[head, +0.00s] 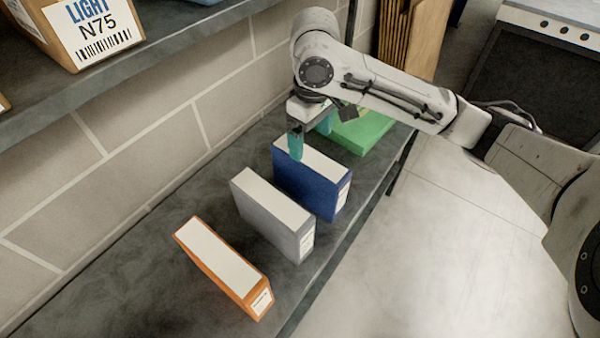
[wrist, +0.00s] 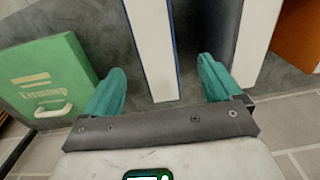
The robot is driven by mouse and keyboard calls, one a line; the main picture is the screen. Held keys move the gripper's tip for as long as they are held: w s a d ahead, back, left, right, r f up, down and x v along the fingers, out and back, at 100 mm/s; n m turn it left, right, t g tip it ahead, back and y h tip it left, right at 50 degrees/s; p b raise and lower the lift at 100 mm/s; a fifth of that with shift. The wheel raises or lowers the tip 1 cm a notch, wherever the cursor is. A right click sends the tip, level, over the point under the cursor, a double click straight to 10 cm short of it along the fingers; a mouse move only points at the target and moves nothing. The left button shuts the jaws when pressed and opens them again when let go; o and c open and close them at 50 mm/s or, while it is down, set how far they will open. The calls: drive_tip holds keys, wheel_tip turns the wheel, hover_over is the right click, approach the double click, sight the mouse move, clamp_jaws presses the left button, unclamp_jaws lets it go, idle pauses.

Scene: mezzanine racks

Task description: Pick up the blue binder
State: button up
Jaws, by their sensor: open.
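My gripper (head: 310,142) is open above the wall-side end of the blue binder, pointing down. In the wrist view, the white top of the blue binder (wrist: 152,40) lies between the two teal fingers of my gripper (wrist: 161,66), nearer the left finger. Nothing is gripped. Whether a finger touches the binder, I cannot tell.
The grey binder (head: 285,228) and an orange binder (head: 215,270) stand nearer me. A brick wall (head: 150,150) backs the shelf. An upper shelf (head: 150,65) with a labelled box overhangs at left.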

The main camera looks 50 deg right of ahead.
sight(310, 157)
wheel_tip(310, 157, down, 5)
drive_tip(key=shift+f, duration=0.1)
drive_tip(key=shift+w+d+f+p, duration=0.15)
drive_tip(key=shift+f+p, duration=0.1)
drive_tip(key=shift+f, duration=1.05)
drive_tip(key=shift+w+d+f+p, duration=0.1)
drive_tip(key=shift+f+p, duration=0.1)
drive_tip(key=shift+f, duration=1.1)
drive_tip(key=shift+c, duration=0.2)
clamp_jaws()
